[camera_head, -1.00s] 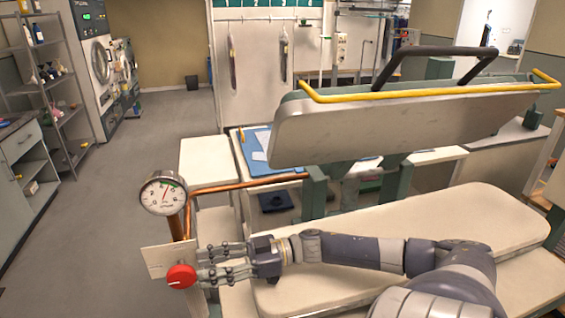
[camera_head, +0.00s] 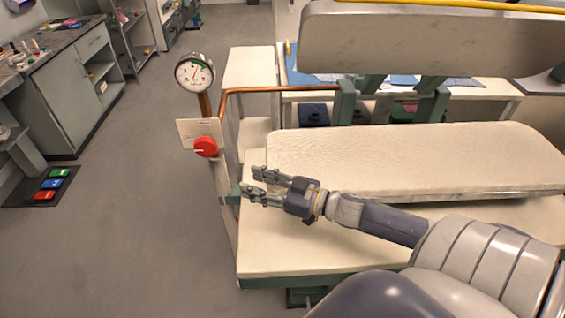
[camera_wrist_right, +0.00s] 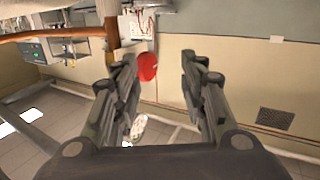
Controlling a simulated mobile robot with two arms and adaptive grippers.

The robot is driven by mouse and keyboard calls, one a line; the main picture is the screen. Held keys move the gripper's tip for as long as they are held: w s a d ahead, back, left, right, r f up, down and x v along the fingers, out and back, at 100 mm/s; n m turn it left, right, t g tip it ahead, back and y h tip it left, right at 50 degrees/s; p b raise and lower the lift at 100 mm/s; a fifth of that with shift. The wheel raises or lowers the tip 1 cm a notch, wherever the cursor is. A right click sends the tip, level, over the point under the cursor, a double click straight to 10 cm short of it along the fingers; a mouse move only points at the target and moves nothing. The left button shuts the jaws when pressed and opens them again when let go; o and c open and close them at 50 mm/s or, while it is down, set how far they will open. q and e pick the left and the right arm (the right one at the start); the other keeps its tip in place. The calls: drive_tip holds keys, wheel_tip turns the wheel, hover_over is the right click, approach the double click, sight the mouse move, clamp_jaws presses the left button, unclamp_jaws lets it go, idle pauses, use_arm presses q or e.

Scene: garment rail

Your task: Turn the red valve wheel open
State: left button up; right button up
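The red valve wheel (camera_head: 205,146) is a round red knob with a white mark, beside a small cream plate (camera_head: 199,130) on the pipe stand below a round gauge (camera_head: 194,72). My right gripper (camera_head: 254,183) is open and empty, below and to the right of the wheel in the head view, with a clear gap between them. In the right wrist view the wheel (camera_wrist_right: 147,66) shows beyond the gap between the two open fingers (camera_wrist_right: 158,78), nearer the left finger. My left gripper is not in view.
A long padded pressing board (camera_head: 400,160) lies right of the wheel, with the raised upper press plate (camera_head: 420,40) above it. A copper pipe (camera_head: 265,90) runs right from the stand. Open floor (camera_head: 130,210) lies to the left. Coloured pedals (camera_head: 50,184) sit on the floor at far left.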

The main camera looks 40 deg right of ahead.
drive_tip(key=s+f+m+g+h, duration=0.1)
drive_tip(key=s+f+g+h, duration=0.1)
drive_tip(key=f, duration=0.3)
drive_tip(key=s+a+f+m+g+h, duration=0.1)
drive_tip(key=s+f+m+h, duration=0.1)
drive_tip(key=s+f+h, duration=0.1)
drive_tip(key=s+a+f+m+g+h, duration=0.1)
drive_tip(key=s+f+g+h, duration=0.1)
drive_tip(key=f, duration=0.4)
drive_tip(key=shift+s+a+f+m+g+h+b, duration=0.1)
drive_tip(key=shift+s+f+m+g+h+b, duration=0.2)
drive_tip(key=shift+s+h, duration=0.35)
drive_tip(key=shift+s+a+f+g, duration=0.2)
drive_tip(key=shift+s+f+g, duration=0.15)
drive_tip(key=shift+s, duration=0.2)
